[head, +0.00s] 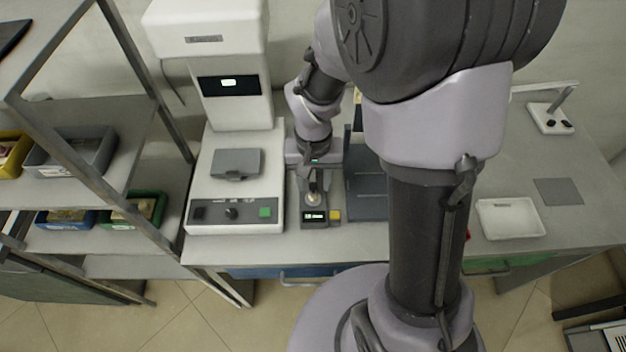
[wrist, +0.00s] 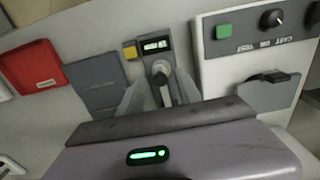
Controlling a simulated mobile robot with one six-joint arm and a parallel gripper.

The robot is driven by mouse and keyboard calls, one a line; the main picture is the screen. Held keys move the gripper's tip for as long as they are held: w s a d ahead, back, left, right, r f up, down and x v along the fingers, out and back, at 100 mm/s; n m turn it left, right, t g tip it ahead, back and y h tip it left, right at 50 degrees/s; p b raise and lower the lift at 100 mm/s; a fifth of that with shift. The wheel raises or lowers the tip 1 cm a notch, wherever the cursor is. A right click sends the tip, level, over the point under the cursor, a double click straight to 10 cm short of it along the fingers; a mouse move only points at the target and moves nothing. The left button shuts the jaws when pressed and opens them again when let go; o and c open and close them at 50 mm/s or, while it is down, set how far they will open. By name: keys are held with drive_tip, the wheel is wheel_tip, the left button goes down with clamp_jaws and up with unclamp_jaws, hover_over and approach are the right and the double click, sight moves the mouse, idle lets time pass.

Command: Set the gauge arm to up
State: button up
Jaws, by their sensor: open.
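The gauge (head: 314,215) is a small dark device with a lit display, standing near the front of the bench just right of the white machine. It also shows in the wrist view (wrist: 156,46), upside down to the camera. Its arm (wrist: 160,70) shows as a pale rod with a round end; whether it is up or down I cannot tell. My gripper (wrist: 160,88) is open, with one grey finger on each side of this rod. Contact with the rod is not clear. In the head view my gripper (head: 313,184) is over the gauge and partly hides it.
A yellow block (head: 335,215) sits beside the gauge. The white machine (head: 205,165), with its control panel, stands close on the left. A dark grey holder (head: 367,190) is close on the right. A white tray (head: 510,218) lies farther right. Shelves with bins fill the left.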

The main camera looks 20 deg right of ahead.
clamp_jaws()
idle(1.4)
